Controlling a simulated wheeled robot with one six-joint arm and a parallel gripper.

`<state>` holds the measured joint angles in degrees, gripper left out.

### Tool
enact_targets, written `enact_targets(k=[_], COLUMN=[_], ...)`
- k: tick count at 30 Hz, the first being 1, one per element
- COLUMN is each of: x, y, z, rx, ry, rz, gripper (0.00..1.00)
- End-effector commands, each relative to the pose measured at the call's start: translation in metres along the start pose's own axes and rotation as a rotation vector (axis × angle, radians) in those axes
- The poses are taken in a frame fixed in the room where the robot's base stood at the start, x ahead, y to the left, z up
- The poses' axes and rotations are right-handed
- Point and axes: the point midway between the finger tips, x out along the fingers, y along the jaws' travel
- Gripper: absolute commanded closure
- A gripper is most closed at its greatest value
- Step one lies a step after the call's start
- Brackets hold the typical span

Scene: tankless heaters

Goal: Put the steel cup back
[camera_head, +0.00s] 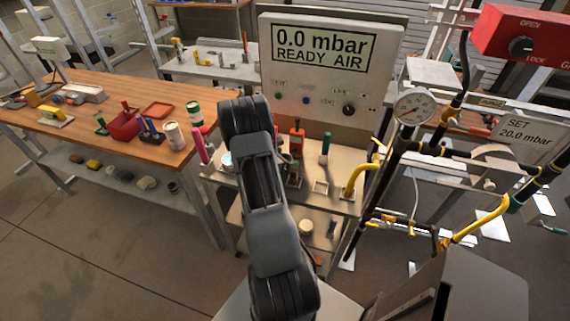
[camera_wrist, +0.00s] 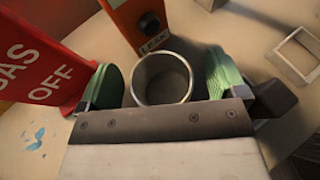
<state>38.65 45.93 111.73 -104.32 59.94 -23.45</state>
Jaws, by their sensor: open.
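The steel cup (camera_wrist: 162,80) stands on the pale work surface in the wrist view, its round open rim facing the camera. My gripper (camera_wrist: 160,84) is open, with one green pad to the left of the cup and one to the right. A small gap seems to show on each side; I cannot tell whether either pad touches the cup. In the head view my arm covers the middle of the steel table, and I cannot make out the cup or the fingers there.
An orange LEAK device (camera_wrist: 140,22) stands right behind the cup. A red GAS OFF sign (camera_wrist: 45,65) is close to the left finger. A square metal frame (camera_wrist: 297,54) lies at the right. A grey READY AIR panel (camera_head: 328,85) rises behind the steel table.

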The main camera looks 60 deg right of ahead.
Motion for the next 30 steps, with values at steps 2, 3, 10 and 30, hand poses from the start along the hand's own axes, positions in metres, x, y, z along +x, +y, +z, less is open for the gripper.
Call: enact_targets(k=[2, 3, 10, 30], x=[0.0005, 0.0004, 0.0002, -0.0001], y=[0.0, 0.0, -0.0001, 0.0], z=[-0.0003, -0.0004, -0.0004, 0.0001], rx=[0.0, 0.0, 0.0, 0.0], ry=[0.0, 0.0, 0.001, 0.0], rz=[0.0, 0.0, 0.0, 0.0], gripper=[0.1, 0.1, 0.24, 0.71])
